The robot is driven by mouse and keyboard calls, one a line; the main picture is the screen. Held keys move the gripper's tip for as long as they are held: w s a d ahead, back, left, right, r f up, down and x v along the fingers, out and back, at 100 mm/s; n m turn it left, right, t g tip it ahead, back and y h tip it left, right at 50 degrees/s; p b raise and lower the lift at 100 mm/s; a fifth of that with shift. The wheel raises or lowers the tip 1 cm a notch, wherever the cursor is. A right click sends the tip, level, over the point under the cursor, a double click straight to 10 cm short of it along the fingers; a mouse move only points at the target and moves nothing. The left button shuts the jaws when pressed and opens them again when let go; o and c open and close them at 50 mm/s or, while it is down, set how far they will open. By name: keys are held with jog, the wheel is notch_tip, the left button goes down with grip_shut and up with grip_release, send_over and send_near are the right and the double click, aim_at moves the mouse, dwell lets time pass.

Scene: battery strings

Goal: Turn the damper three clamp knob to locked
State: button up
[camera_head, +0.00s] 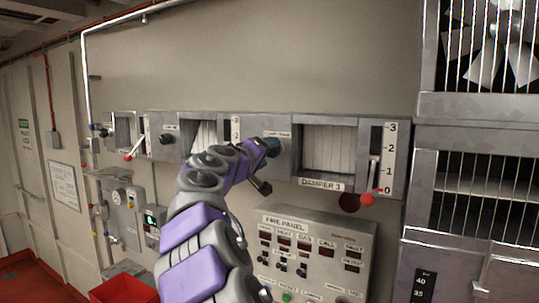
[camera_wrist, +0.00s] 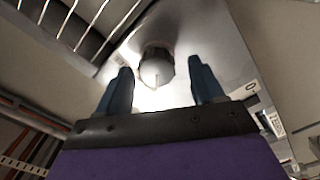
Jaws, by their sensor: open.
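The damper three panel, with its "DAMPER 3" label (camera_head: 321,184), is on the wall right of centre in the head view. My gripper (camera_head: 270,148) is at the panel's left side and hides the clamp knob there. In the wrist view a round grey knob (camera_wrist: 157,66) with a pale mark on its face sits between my two blue fingers (camera_wrist: 160,72). The fingers are open, one on each side, with visible gaps to the knob. I cannot read its setting. The damper lever's red ball (camera_head: 367,199) is low on the 0–3 scale, near 0.
The fire panel (camera_head: 318,250) juts out below the damper. A barred fan housing (camera_head: 425,105) stands to the right. Other damper panels (camera_head: 168,125) line the wall to the left, and a red bin (camera_head: 123,291) is at lower left.

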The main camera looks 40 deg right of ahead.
jog(key=b+v, duration=0.1)
jog(key=v, duration=1.4)
jog(key=shift+b, duration=0.4)
jog(key=shift+w+d+f, duration=0.1)
